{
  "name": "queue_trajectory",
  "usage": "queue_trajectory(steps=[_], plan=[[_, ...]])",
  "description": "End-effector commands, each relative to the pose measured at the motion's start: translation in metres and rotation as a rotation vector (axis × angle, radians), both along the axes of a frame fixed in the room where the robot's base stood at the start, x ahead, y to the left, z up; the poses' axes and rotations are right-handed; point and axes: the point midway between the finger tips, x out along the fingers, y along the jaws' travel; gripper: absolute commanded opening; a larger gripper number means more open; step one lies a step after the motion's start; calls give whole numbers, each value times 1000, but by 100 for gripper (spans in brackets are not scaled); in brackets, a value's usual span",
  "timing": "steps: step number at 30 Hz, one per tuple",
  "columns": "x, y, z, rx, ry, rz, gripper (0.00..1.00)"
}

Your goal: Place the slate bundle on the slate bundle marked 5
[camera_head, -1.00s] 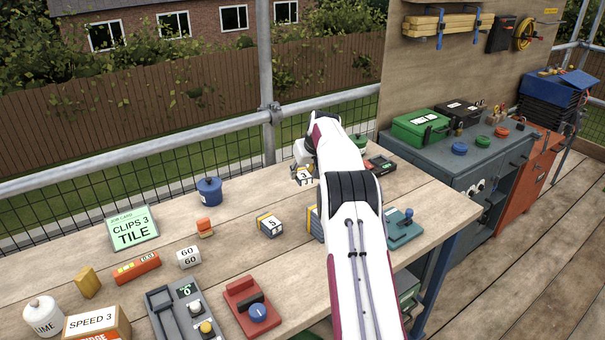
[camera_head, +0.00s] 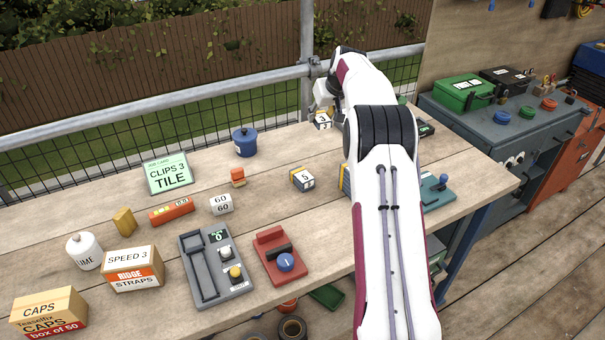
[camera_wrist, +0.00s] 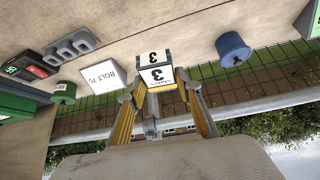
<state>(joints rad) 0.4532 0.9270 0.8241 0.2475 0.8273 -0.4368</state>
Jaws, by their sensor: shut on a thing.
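My gripper (camera_head: 323,100) is shut on a slate bundle (camera_head: 322,121) with a white label. In the wrist view the gripper's yellow fingers (camera_wrist: 163,92) are on both sides of this bundle (camera_wrist: 157,74), which reads 3. The bundle is near the bench's far edge; its height above the bench is hard to tell. Another bundle (camera_head: 345,180) is mostly hidden behind my arm.
A blue pot (camera_head: 245,143), an orange block (camera_head: 238,177) and a white 60 block (camera_head: 221,204) stand left of the bundle marked 5. A red device (camera_head: 280,256) is nearer the front. A railing (camera_head: 200,95) runs behind the bench.

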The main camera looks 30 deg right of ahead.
Motion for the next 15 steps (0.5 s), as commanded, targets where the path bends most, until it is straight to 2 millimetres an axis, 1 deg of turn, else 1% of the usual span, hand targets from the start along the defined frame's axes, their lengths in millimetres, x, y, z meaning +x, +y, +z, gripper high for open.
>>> queue_trajectory(steps=[1, 5, 10, 15], plan=[[-2, 9, 5, 2, 0, 8, 10], [-8, 28, 12, 6, -1, 28, 10], [-18, 50, 16, 10, 4, 49, 10], [-30, 70, 15, 15, 9, 70, 10]])
